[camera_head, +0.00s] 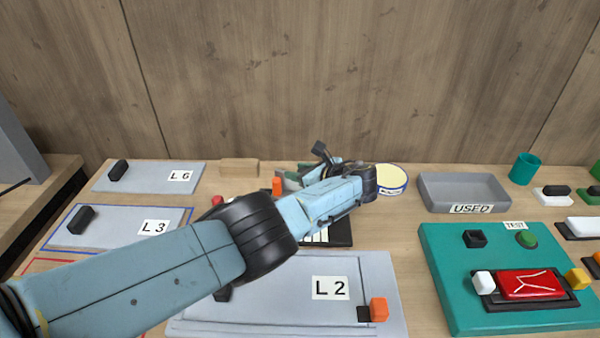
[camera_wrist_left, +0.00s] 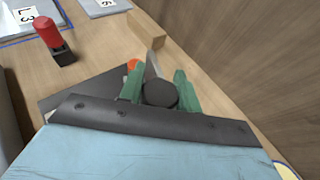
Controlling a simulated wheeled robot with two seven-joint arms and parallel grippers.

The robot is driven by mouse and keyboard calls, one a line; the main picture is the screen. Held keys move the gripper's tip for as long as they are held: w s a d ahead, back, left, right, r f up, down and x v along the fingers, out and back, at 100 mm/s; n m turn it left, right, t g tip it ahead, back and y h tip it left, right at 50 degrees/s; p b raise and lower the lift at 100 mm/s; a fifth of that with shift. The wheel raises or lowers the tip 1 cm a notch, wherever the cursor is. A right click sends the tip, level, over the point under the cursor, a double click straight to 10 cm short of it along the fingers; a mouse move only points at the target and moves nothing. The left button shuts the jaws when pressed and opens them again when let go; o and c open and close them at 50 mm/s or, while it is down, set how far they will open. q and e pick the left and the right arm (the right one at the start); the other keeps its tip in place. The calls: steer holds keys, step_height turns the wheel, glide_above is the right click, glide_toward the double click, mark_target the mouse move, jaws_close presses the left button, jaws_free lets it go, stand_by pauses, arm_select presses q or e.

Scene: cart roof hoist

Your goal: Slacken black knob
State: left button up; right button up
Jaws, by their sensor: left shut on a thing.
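A round black knob (camera_wrist_left: 160,95) shows in the left wrist view, between the two green fingers of my left gripper (camera_wrist_left: 158,82). The gripper is shut on it. A pale pointed piece rises just behind the knob. In the head view my left gripper (camera_head: 291,180) points left at the back of the table, largely covered by my own wrist and forearm, and the knob cannot be made out there. A dark plate (camera_wrist_left: 75,92) lies under the gripper, with an orange part (camera_wrist_left: 133,65) beside the fingers. My right gripper is not in view.
A red-topped black post (camera_wrist_left: 49,38) stands near the gripper. A wooden block (camera_head: 239,168), a round tin (camera_head: 391,178) and the grey USED tray (camera_head: 463,192) stand along the back. Panels L6 (camera_head: 140,177) and L2 (camera_head: 285,290) and a teal test board (camera_head: 450,300) lie around. A wooden wall closes the back.

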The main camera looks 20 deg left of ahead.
arm_select(q)
steer(key=shift+s+f, duration=0.15)
steer(key=shift+f, duration=0.1)
steer(key=o, duration=1)
steer(key=shift+a, duration=0.1)
steer(key=shift+r, duration=0.1)
steer(key=shift+r, duration=0.1)
steer(key=shift+d+r, duration=0.15)
steer(key=shift+d, duration=0.25)
steer(key=p+v, duration=0.3)
steer(key=v, duration=0.9)
steer(key=shift+s+d+r+p, duration=0.15)
steer(key=shift+s+d+p, duration=0.05)
steer(key=shift+p, duration=0.15)
